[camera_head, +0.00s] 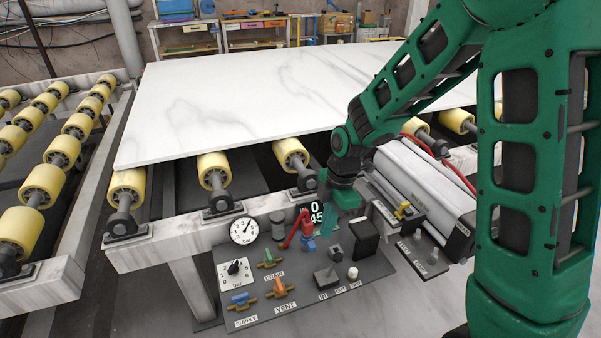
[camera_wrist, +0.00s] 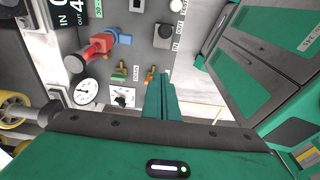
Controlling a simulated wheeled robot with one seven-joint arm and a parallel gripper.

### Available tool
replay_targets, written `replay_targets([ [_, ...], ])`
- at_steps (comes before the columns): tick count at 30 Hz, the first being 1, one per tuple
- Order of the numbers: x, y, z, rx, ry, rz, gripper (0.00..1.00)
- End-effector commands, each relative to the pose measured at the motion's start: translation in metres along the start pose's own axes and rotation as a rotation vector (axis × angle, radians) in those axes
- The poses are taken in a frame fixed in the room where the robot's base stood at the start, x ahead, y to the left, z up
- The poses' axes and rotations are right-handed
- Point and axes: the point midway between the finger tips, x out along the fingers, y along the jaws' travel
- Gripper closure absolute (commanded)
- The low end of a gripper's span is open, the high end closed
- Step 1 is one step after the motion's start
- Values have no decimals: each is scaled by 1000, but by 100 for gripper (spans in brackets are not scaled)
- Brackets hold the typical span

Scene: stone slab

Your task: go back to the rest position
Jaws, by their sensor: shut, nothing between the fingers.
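My green gripper (camera_head: 329,215) hangs over the upper part of the grey control panel (camera_head: 213,275), close to a red-handled valve (camera_head: 297,232). In the wrist view its fingers (camera_wrist: 161,95) are together with nothing between them. The panel also shows in the wrist view, with the red and blue valve (camera_wrist: 98,45) left of the fingers, apart from them in the picture. No object is held. Whether the fingers touch the panel cannot be told.
A white marble slab (camera_head: 240,95) lies on yellow rollers (camera_head: 213,170) behind the panel. A white cylinder (camera_head: 425,180) lies at right.

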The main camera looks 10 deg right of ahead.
Motion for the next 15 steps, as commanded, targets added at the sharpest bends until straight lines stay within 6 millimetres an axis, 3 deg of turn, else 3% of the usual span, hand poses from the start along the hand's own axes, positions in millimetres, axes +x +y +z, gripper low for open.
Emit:
replay_targets([
  [4, -8, -4, 9, 53, -11, 5, 100],
  [8, -36, -20, 37, 251, -44, 22, 100],
  [15, -102, -88, 105, 859, -111, 74, 100],
])
